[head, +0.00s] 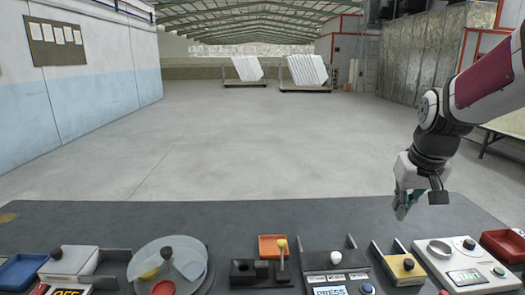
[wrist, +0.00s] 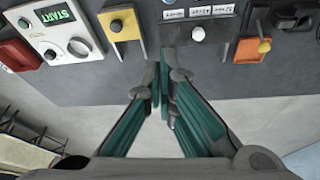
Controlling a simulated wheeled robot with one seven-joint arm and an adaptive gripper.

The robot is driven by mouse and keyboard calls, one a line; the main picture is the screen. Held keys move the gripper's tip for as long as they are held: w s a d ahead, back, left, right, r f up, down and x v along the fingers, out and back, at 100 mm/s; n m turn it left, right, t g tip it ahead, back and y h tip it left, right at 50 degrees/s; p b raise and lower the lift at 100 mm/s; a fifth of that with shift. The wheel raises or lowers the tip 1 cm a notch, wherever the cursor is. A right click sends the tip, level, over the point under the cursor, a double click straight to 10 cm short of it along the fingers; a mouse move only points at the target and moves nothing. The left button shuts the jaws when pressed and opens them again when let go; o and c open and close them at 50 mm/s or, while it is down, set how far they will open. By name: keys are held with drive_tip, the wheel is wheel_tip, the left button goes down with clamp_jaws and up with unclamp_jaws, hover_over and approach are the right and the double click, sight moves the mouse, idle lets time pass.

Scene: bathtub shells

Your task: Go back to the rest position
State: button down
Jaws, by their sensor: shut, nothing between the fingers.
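My gripper (head: 402,208) hangs at the right over the far edge of the dark grey table (head: 330,215), fingers pointing down. In the wrist view my gripper (wrist: 162,100) shows its two green-lined fingers shut, with nothing between them. It is apart from the devices on the table. The yellow slider box (head: 403,268) and the white START box (head: 465,262) are the devices nearest to it in the head view.
A row of devices lines the table's near side: a blue tray (head: 20,270), a round clear-topped turntable (head: 168,264), an orange tray (head: 272,246), a PRESS panel (head: 334,264) and a red tray (head: 503,246). Open floor (head: 230,140) lies beyond.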

drive_tip(key=s+a+r, duration=0.1)
drive_tip(key=s+a, duration=0.4)
drive_tip(key=s, duration=0.8)
drive_tip(key=s+a+n, duration=0.1)
drive_tip(key=s+a, duration=0.5)
drive_tip(key=s, duration=0.7)
drive_tip(key=shift+a+r+y+p, duration=0.2)
drive_tip(key=shift+r+y+p, duration=0.1)
drive_tip(key=shift+r+y, duration=0.1)
